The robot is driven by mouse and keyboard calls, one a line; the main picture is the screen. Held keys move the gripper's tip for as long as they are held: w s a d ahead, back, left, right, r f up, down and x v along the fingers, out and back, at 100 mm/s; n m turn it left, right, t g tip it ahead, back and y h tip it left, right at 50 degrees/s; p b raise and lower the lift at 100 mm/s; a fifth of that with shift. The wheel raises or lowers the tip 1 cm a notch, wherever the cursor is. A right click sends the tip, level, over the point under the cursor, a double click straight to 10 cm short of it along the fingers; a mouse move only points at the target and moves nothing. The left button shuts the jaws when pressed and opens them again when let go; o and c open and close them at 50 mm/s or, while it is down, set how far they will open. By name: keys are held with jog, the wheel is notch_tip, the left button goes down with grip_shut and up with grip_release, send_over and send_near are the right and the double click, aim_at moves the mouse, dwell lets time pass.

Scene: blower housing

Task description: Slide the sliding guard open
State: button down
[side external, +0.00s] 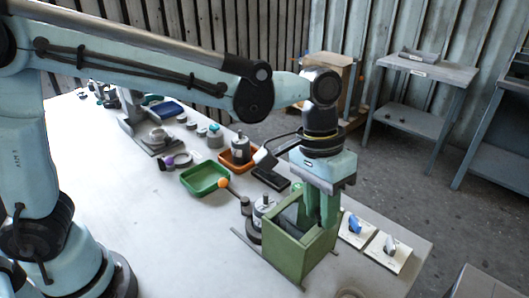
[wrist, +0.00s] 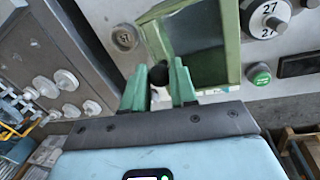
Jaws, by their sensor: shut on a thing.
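A green box-like housing (side external: 291,258) stands on the pale table in the side view, its top open, with a grey panel inside. In the wrist view, a green frame (wrist: 232,40) surrounds a dark grey-green panel (wrist: 198,62), which looks like the sliding guard. In the side view my gripper (side external: 321,215) points down at the housing's right side. The fingertips and how far the guard stands open are unclear.
In the side view, a green tray (side external: 205,179), an orange tray (side external: 237,158) and white cards (side external: 387,252) lie near the housing. The left tabletop is clear.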

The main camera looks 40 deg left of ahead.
jog(key=shift+d, duration=0.2)
jog(key=c, duration=0.9)
grip_release()
jog(key=shift+r, duration=0.1)
jog(key=r, duration=0.4)
jog(key=a+r, duration=0.1)
jog(key=r, duration=0.2)
jog(key=a+r, duration=0.1)
jog(key=r, duration=0.3)
jog(key=shift+w+a+r, duration=0.2)
jog(key=shift+w+r, duration=0.05)
jog(key=shift+r, duration=0.1)
jog(key=shift+a, duration=0.1)
jog(key=s+a+f+t, duration=0.2)
jog(key=a+f, duration=0.1)
jog(key=a, duration=0.3)
jog(key=s+a+f+n+t+y, duration=0.1)
jog(key=s+a+f+t, duration=0.1)
jog(key=a, duration=0.5)
jog(key=s+a+f+n+t+y, duration=0.1)
jog(key=s+a+f+t, duration=0.1)
jog(key=a+f, duration=0.4)
jog(key=shift+a+f+t, duration=0.2)
jog(key=shift+a+t, duration=0.55)
jog(key=shift+t, duration=0.05)
